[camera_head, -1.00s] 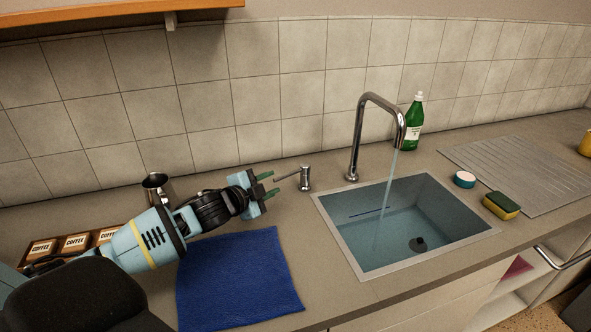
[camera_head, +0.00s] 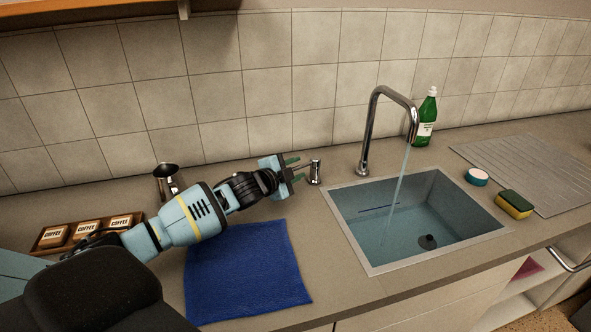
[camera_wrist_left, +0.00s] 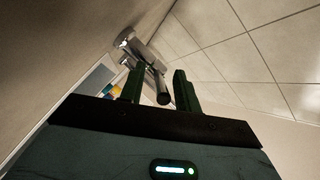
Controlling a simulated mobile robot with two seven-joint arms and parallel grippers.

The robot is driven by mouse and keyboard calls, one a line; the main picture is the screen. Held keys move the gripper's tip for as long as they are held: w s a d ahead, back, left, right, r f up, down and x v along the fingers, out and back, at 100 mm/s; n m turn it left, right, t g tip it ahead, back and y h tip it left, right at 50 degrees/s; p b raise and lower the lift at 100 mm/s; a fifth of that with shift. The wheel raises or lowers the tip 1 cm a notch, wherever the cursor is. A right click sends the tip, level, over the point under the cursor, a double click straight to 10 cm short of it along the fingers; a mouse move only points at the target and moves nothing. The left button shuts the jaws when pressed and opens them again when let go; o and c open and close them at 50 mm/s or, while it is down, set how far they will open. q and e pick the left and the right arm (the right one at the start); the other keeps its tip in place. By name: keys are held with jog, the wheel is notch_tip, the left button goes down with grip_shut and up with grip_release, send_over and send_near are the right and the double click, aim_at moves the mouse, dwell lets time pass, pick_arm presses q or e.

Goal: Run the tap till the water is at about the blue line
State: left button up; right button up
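The chrome tap (camera_head: 367,120) runs a thin stream of water (camera_head: 401,180) into the sink (camera_head: 372,268). Water (camera_head: 395,235) stands in the basin above the dark plug (camera_head: 428,241). The blue line (camera_head: 378,208) shows on the basin's back wall, close to the water's surface; the exact gap is hard to tell. My left gripper (camera_head: 299,167) is at the chrome lever post (camera_head: 315,174), left of the tap. In the left wrist view, its open fingers (camera_wrist_left: 157,88) stand either side of the lever's rod (camera_wrist_left: 161,90); contact cannot be told. My right gripper is out of view.
A blue cloth (camera_head: 245,275) lies below my left arm. Coffee boxes (camera_head: 88,229) and a metal cup (camera_head: 168,178) stand left. A green bottle (camera_head: 426,118), a round tub (camera_head: 477,177), a sponge (camera_head: 514,204) and a ribbed drainer (camera_head: 530,165) are around the sink's right side.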

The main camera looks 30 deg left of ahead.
pick_arm(q)
jog(key=shift+w, duration=0.1)
grip_shut()
